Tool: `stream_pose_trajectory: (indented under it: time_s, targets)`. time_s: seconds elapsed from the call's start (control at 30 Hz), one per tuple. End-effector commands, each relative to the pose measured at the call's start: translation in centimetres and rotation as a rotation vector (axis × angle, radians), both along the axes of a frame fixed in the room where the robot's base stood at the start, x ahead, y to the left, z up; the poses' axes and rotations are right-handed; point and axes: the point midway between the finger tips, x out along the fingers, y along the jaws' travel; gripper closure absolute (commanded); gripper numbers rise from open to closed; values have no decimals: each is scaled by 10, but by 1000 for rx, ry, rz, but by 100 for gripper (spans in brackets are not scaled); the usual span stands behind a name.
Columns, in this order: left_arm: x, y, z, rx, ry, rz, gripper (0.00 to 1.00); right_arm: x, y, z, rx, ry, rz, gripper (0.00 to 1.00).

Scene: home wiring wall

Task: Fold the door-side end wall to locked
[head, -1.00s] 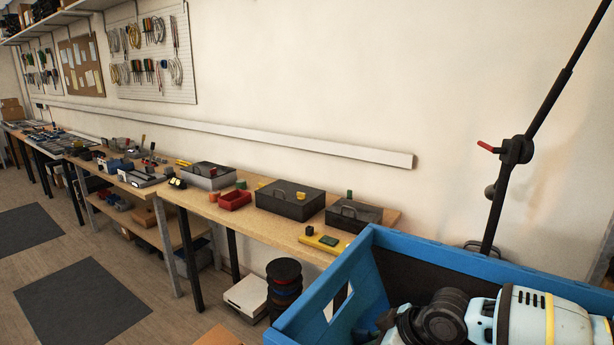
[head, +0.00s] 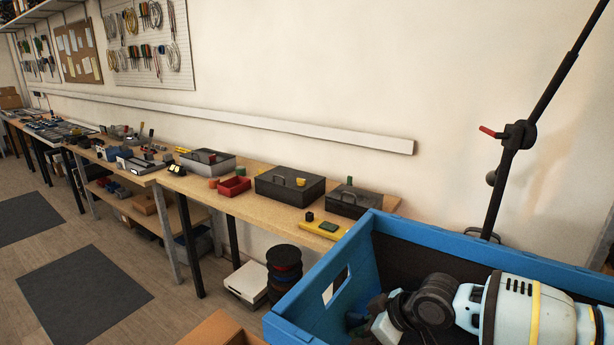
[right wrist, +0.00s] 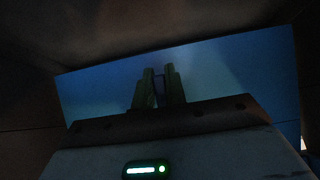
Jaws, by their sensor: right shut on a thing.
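A blue crate (head: 450,241) fills the lower right of the head view. Its left wall, with a hand hole through it, stands upright, and its inside is dark. My right gripper (head: 378,318) is down inside the crate, and its fingertips are hard to make out there. In the right wrist view its fingers (right wrist: 159,76) are close together against a blue panel (right wrist: 225,80), which looks like a crate wall. The jaws are shut on it, but the contact is dark. I cannot tell which wall is the door-side end. My left gripper is not in view.
A long workbench (head: 262,208) with dark cases (head: 290,188) and a red tray (head: 234,187) runs along the wall behind the crate. A black pole (head: 530,120) with a red lever stands behind the crate. Spools and a cardboard box (head: 220,328) are on the floor left of it.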

Motion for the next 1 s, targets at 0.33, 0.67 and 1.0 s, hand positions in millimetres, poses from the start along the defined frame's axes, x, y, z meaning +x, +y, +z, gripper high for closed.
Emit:
stream_pose_trajectory:
  time_s: [0.33,0.67,1.0]
  targets:
    - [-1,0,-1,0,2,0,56,1,2,0,1,-1,0,100]
    - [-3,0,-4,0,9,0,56,4,7,-3,1,0,1,100]
    - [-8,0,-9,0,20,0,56,11,16,-7,1,-2,1,100]
